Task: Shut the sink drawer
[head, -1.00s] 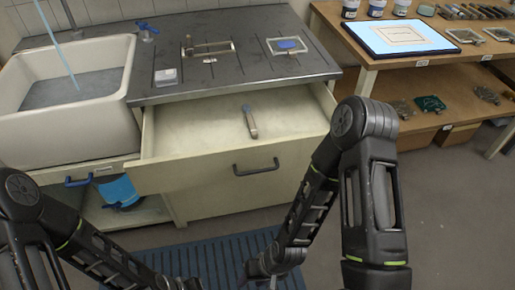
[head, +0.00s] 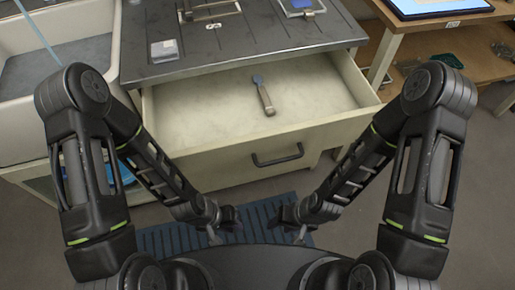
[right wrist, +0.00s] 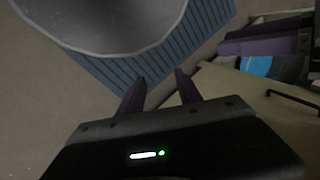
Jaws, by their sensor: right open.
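The sink drawer (head: 222,163) is pulled open below the grey steel counter. A tool with a light handle and a bluish end (head: 264,96) lies inside it. The dark bar handle (head: 278,155) is on the drawer's front. My left gripper (head: 233,222) and my right gripper (head: 283,220) are low in front of the drawer, apart from it and above the blue mat. In the right wrist view my right gripper (right wrist: 161,88) is open and empty, and the drawer front (right wrist: 235,100) shows at the right. The left gripper's jaws are too small to read.
A white sink (head: 90,60) stands left of the counter (head: 220,45). A wooden shelf table (head: 455,35) stands at the right. A blue slatted mat (head: 260,212) lies on the floor. Clear floor (head: 485,180) lies to the right.

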